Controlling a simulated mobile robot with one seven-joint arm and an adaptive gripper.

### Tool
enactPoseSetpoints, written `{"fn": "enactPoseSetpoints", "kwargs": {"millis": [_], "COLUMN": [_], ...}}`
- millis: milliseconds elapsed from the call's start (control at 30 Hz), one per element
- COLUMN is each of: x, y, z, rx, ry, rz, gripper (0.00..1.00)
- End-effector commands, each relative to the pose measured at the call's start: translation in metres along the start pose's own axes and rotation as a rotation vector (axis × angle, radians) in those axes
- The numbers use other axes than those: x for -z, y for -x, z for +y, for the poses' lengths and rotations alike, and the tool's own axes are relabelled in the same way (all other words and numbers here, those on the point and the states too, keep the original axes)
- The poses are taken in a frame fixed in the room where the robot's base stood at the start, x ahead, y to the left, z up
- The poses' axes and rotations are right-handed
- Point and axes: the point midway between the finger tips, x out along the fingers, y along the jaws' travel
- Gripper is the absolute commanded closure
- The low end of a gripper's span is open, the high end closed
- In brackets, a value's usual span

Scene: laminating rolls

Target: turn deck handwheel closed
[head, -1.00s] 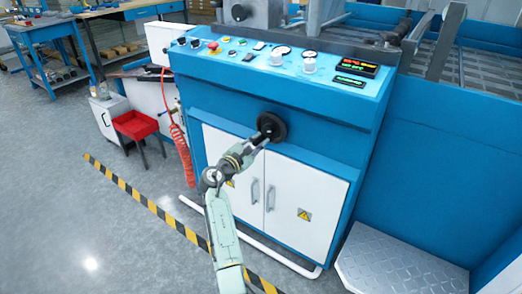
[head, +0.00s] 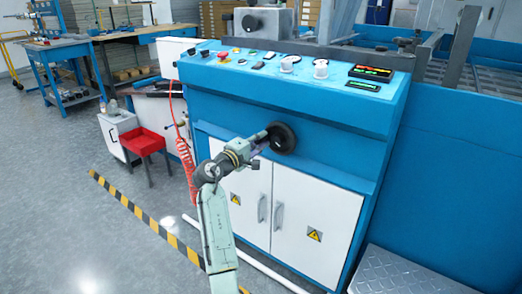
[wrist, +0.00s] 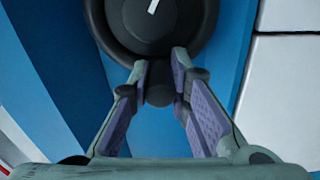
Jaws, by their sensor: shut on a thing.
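The deck handwheel (head: 288,137) is a black wheel on the blue front panel of the machine, above the white cabinet doors. In the wrist view the handwheel (wrist: 180,40) fills the top, with a short white mark on its dark hub. My gripper (head: 262,138) is at the left side of the wheel in the head view. In the wrist view my gripper (wrist: 160,88) has both fingers closed on a dark round handle (wrist: 159,95) at the wheel's rim. The finger pads hide the sides of the handle.
The control panel (head: 300,68) with buttons and dials is above the wheel. White cabinet doors (head: 295,215) with handles are below. A metal step plate (head: 400,272) is at lower right.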

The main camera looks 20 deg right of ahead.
Motion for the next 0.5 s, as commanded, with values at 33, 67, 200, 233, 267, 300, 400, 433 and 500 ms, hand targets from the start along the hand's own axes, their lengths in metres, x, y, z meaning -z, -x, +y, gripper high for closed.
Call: {"fn": "enactPoseSetpoints", "kwargs": {"millis": [33,67,200,233,267,300,400,433,500], "x": [0.000,0.000,0.001,0.001,0.001,0.000,0.000,0.000,-0.001], "y": [0.000,0.000,0.000,0.000,0.000,0.000,0.000,0.000,0.000], "z": [0.001,0.002,0.008,0.009,0.011,0.012,0.015,0.017,0.019], "rx": [-0.003,-0.003,-0.002,-0.002,-0.001,-0.001,-0.001,-0.002,-0.002], "ry": [-0.043,-0.070,-0.185,-0.207,-0.228,-0.254,-0.314,-0.329,-0.360], "rz": [0.001,0.000,0.000,0.000,0.000,0.000,-0.001,-0.001,-0.001], "gripper": [1.00,1.00,1.00,1.00,1.00,1.00,1.00,1.00,1.00]}}
